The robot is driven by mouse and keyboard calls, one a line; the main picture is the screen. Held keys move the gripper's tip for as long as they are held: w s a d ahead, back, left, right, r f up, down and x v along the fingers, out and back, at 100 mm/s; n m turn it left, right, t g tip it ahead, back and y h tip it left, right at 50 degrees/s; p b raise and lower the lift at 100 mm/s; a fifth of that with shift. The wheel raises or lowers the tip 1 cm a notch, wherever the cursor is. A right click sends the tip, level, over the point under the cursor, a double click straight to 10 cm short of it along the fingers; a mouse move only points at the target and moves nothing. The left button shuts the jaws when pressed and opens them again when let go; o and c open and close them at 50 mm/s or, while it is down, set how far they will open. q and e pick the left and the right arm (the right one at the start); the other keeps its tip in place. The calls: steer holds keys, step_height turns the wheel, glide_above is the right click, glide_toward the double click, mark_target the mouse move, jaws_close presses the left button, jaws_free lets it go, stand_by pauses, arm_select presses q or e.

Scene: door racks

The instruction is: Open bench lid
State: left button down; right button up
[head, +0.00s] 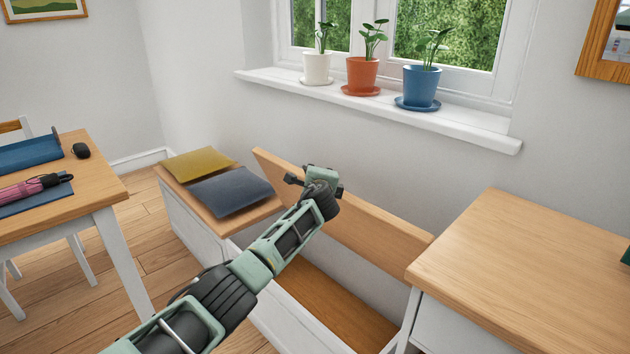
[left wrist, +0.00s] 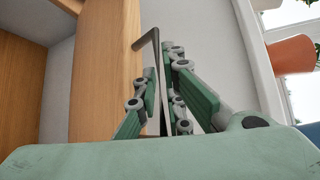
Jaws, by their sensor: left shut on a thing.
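The bench lid (head: 375,222) is a wooden panel. It stands raised, tilted up steeply in front of the wall below the window, and shows the open bench compartment (head: 325,300) with its wooden floor. In the left wrist view the lid (left wrist: 108,75) fills the left middle. A thin dark bar handle (left wrist: 149,38) projects from its edge. My left gripper (head: 306,180) is at the upper edge of the lid. Its fingers (left wrist: 165,95) are closed around the handle bar. The gripper body hides part of the lid. My right gripper is not in view.
A bench section with a yellow cushion (head: 198,162) and a blue cushion (head: 230,190) adjoins on the left. A wooden-topped cabinet (head: 530,265) stands right. Several pots stand on the windowsill (head: 385,108) above. A desk (head: 85,180) is at left, with open floor between.

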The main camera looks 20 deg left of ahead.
arm_select(q)
steer(key=shift+d, duration=0.1)
steer(key=c, duration=1.8)
jaws_free()
steer(key=shift+c, duration=0.2)
steer(key=v, duration=1.2)
steer(key=shift+f, duration=0.1)
